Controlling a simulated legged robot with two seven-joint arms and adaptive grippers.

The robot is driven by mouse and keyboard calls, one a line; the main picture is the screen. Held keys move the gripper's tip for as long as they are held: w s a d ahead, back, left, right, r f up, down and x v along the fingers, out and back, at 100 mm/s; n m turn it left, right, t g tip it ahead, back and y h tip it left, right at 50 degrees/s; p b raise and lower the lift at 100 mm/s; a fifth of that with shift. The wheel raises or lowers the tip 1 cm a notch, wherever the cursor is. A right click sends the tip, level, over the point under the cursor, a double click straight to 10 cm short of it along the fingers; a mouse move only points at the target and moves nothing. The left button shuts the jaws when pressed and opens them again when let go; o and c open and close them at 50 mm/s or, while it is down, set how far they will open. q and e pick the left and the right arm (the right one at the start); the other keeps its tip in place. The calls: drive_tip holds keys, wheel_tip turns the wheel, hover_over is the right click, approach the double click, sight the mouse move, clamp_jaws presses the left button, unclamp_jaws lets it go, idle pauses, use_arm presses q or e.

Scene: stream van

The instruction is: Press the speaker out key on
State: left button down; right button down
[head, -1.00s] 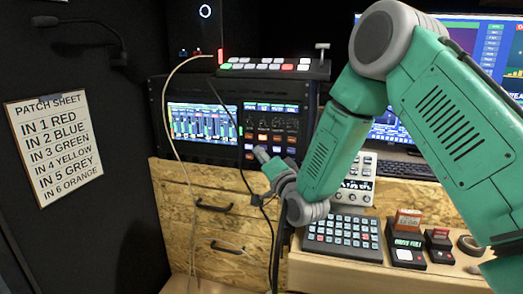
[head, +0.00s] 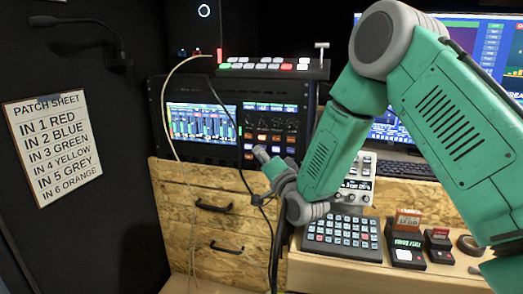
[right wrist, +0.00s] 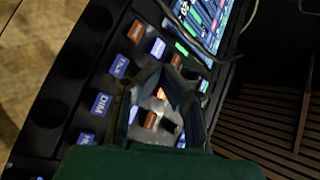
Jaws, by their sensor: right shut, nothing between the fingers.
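The rack mixer (head: 238,118) stands at the back left in the head view, with a lit meter screen and a key panel (head: 271,130) on its right half. My right gripper (head: 262,154) is at the lower part of this panel. In the right wrist view, my right gripper (right wrist: 166,76) is shut and empty, its fingers over the keys. An orange-lit key (right wrist: 162,94) shows between the fingers. Blue keys (right wrist: 101,104), one reading DIM, and orange keys (right wrist: 136,31) lie around it. I cannot read which is the speaker out key, or tell whether the fingertips touch a key. My left gripper is not in view.
A switcher (head: 270,66) sits on top of the rack. A thin cable (head: 243,150) hangs in front of the panel near my right gripper. A keypad (head: 342,236) and small boxes stand on the wooden desk at the lower right.

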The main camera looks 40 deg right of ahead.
drive_tip(key=shift+w+d, duration=0.1)
drive_tip(key=shift+d, duration=0.05)
drive_tip(key=shift+w+d, duration=0.15)
drive_tip(key=shift+d, duration=0.05)
drive_tip(key=shift+w+d, duration=0.15)
idle(0.5)
drive_tip(key=shift+s+a+r, duration=0.1)
drive_tip(key=shift+s+a, duration=0.35)
drive_tip(key=shift+a, duration=0.1)
drive_tip(key=s+a, duration=0.4)
drive_tip(key=shift+a, duration=0.3)
idle(0.4)
idle(0.4)
